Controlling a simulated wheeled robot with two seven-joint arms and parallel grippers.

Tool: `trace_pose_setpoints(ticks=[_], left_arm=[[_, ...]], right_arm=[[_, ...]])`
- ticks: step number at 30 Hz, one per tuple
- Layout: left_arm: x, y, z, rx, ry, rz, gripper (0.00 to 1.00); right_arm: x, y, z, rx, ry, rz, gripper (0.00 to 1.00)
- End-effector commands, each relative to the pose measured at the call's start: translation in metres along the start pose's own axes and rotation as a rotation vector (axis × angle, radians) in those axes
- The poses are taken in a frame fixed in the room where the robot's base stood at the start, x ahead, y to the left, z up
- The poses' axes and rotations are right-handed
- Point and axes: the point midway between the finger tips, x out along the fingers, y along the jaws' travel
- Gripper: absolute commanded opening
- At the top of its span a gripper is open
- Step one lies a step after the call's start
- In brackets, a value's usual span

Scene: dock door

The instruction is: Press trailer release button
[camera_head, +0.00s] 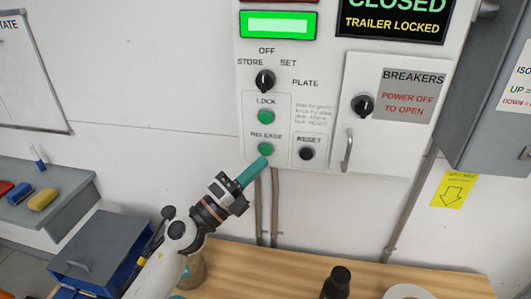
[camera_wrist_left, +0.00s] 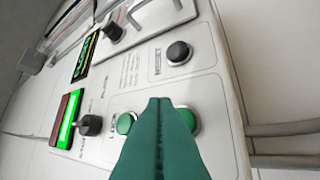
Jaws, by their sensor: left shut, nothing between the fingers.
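The green release button (camera_head: 265,149) sits low on the white control panel (camera_head: 325,70), under the word RELEASE. My left gripper (camera_head: 264,161) is shut and empty, its teal fingertips just below and in front of that button. In the left wrist view the shut fingers (camera_wrist_left: 159,102) partly cover the release button (camera_wrist_left: 189,119); I cannot tell whether they touch it. The green lock button (camera_head: 265,117) is directly above, and it also shows in the left wrist view (camera_wrist_left: 126,123). A sign (camera_head: 394,20) reads CLOSED, TRAILER LOCKED. My right gripper is not in view.
A black reset button (camera_head: 306,153) is right of the release button. A black selector knob (camera_head: 264,80) is above. The breaker door (camera_head: 385,110) has a handle and knob. A wooden table (camera_head: 260,272) below holds a dark bottle (camera_head: 338,283). Grey conduits (camera_head: 274,210) run down from the panel.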

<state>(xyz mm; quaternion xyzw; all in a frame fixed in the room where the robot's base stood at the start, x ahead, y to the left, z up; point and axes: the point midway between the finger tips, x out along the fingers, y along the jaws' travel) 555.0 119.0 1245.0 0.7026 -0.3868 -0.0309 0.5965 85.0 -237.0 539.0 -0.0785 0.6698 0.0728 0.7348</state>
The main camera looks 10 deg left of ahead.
Motion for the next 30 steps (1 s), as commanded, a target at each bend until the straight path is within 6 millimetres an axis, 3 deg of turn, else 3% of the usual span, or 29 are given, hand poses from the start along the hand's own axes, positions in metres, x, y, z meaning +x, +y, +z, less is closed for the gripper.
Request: trace_pose_setpoints(ticks=[7, 30], left_arm=[[0.0091, -0.0068, -0.0067, 0.000, 0.000, -0.001, 0.00], [0.0095, -0.0067, -0.0070, 0.000, 0.000, 0.000, 0.00]], right_arm=[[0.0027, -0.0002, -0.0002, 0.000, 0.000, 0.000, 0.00], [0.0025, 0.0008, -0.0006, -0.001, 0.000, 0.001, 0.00]])
